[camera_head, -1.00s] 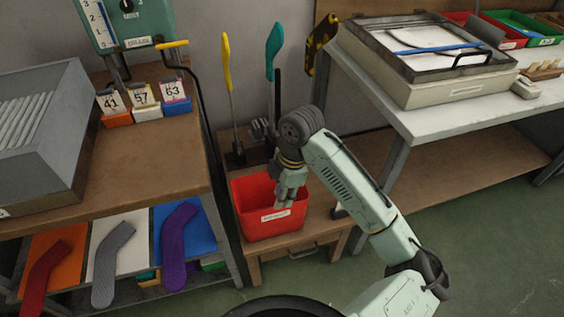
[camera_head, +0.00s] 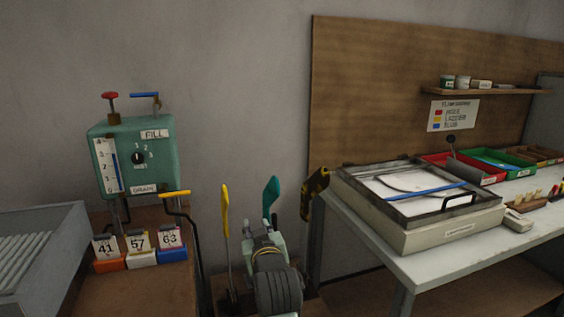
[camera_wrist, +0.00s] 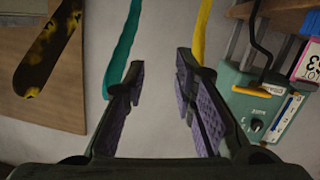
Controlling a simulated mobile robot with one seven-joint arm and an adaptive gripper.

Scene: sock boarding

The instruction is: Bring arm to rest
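My gripper (camera_wrist: 161,75) is open in the wrist view. Its two dark fingers with purple pads stand apart, with only the wall showing between them. No object is between the fingers. In the head view my arm (camera_head: 276,285) is folded upward at the bottom centre, in front of the wall and between the two benches. The fingers cannot be made out clearly there.
A yellow-handled tool (camera_head: 226,215), a teal one (camera_head: 270,195) and a black-yellow one (camera_head: 314,195) stand near my arm. A green fill/drain box (camera_head: 135,160) and number tags (camera_head: 138,245) are left. A framed tray (camera_head: 420,230) lies on the right bench (camera_head: 430,270).

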